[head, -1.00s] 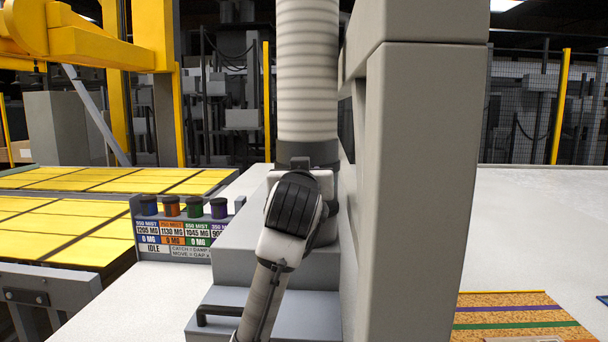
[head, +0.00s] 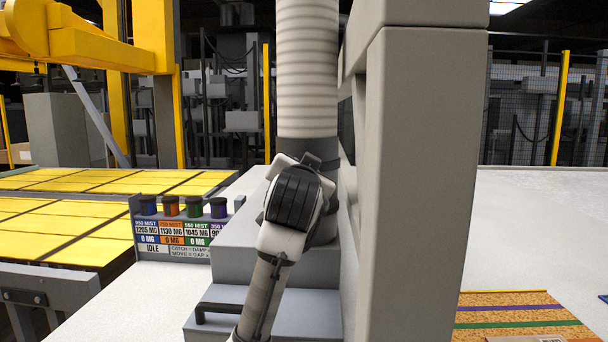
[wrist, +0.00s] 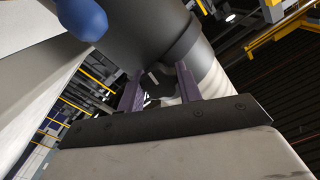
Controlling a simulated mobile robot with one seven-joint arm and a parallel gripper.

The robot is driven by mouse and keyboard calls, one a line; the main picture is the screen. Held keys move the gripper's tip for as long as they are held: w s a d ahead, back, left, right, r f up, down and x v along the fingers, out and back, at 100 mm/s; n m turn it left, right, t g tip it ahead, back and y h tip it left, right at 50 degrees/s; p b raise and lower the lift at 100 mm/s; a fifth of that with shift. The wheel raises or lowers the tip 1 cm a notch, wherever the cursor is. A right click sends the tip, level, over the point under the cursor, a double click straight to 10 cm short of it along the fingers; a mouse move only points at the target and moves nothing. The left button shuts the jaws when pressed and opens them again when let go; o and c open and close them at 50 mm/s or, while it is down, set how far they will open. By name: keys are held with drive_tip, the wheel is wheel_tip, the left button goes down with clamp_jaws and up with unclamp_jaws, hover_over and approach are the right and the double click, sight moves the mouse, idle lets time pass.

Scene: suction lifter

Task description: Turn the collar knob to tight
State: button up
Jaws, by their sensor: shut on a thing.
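The ribbed lifter tube (head: 307,75) hangs upright, with a dark collar (head: 306,151) at its lower end. In the head view my wrist stands in front of the collar and hides my fingers and the knob. In the wrist view the dark collar (wrist: 194,42) and a wide dark cylinder (wrist: 135,35) fill the upper middle. My gripper's (wrist: 160,76) two purple-grey fingers reach up to the cylinder. They are shut on a small dark piece between them, which seems to be the collar knob (wrist: 158,80). Its markings cannot be read.
A grey post (head: 420,180) stands close right of my wrist. A grey stepped block with a black handle (head: 218,308) lies below. A sign panel (head: 170,235) with several coloured pots is at left. A blue rounded part (wrist: 80,18) is near the gripper at upper left.

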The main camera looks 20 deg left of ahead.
drive_tip(key=m, duration=0.4)
drive_tip(key=shift+m+b, duration=0.3)
drive_tip(key=shift+b, duration=0.1)
drive_tip(key=m, duration=0.4)
drive_tip(key=shift+m+b, duration=0.3)
drive_tip(key=shift+b, duration=0.05)
drive_tip(key=m, duration=0.3)
drive_tip(key=shift+f+m, duration=0.1)
drive_tip(key=shift+m, duration=0.2)
drive_tip(key=m, duration=0.4)
drive_tip(key=shift+m, duration=0.3)
drive_tip(key=m, duration=0.4)
drive_tip(key=shift+m, duration=0.3)
drive_tip(key=m, duration=0.3)
drive_tip(key=shift+m, duration=0.3)
drive_tip(key=m+p, duration=0.1)
drive_tip(key=m, duration=0.3)
drive_tip(key=shift+f+m+p, duration=0.1)
drive_tip(key=shift+m+p, duration=0.75)
drive_tip(key=shift+m, duration=1.15)
